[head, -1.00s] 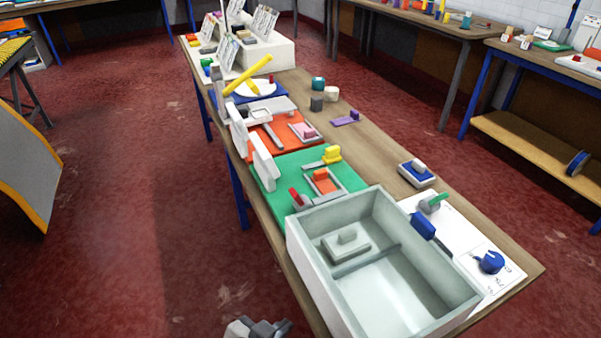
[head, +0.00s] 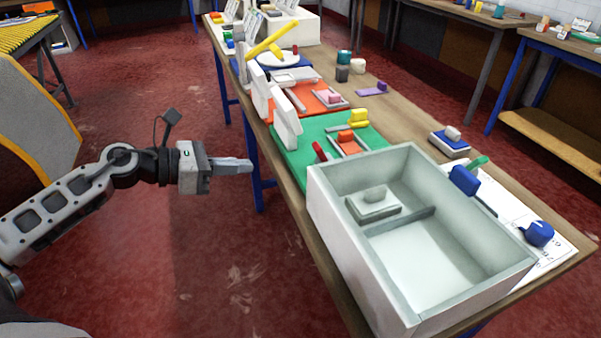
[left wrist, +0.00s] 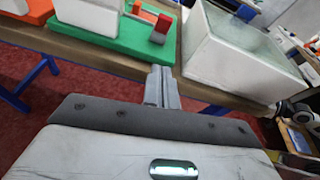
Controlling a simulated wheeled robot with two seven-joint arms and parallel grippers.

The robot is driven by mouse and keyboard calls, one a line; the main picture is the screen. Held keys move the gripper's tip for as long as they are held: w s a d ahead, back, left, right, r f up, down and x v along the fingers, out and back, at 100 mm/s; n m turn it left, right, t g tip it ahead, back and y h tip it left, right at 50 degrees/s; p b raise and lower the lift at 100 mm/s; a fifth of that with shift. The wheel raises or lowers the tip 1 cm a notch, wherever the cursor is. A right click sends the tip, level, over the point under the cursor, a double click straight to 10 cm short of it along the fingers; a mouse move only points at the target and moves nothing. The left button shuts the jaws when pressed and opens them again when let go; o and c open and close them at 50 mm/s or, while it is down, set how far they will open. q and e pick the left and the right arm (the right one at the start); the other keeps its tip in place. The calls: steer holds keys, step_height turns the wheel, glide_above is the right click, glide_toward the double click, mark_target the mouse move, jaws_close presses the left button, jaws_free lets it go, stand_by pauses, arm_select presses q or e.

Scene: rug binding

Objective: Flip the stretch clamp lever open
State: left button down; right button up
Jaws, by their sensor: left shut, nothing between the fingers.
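A green board (head: 292,158) lies on the workbench and carries several small fixtures. A red lever (head: 320,151) stands tilted at its near edge, beside the white bin; it also shows in the left wrist view (left wrist: 162,23). A yellow block-like part (head: 359,116) sits at the board's far side, with an orange block (head: 346,136) on a framed plate between them. Which part is the stretch clamp is not clear. My left gripper (head: 250,166) is shut and empty, left of the bench edge and apart from the board, pointing toward it. My right gripper is out of view.
A large white bin (head: 330,195) stands on the near bench, close to the red lever. White upright panels (head: 284,120) line the board's left edge. An orange-red board (head: 298,103) lies beyond. The floor left of the bench is free.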

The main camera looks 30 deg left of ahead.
mark_target(321, 155)
arm_select(q)
steer(key=shift+a+r+m+g, duration=0.1)
steer(key=shift+a+m+g, duration=0.25)
steer(key=shift+m, duration=0.45)
steer(key=p+x, duration=0.1)
steer(key=x, duration=0.9)
steer(key=shift+w+r+p, duration=0.15)
steer(key=shift+p, duration=0.2)
steer(key=shift+w+d+r+p, duration=0.6)
steer(key=shift+w+d, duration=0.15)
steer(key=shift+w, duration=0.1)
steer(key=shift+w+d+r, duration=0.1)
steer(key=shift+w+d, duration=0.25)
steer(key=shift+w, duration=0.05)
steer(key=shift+w+d, duration=0.1)
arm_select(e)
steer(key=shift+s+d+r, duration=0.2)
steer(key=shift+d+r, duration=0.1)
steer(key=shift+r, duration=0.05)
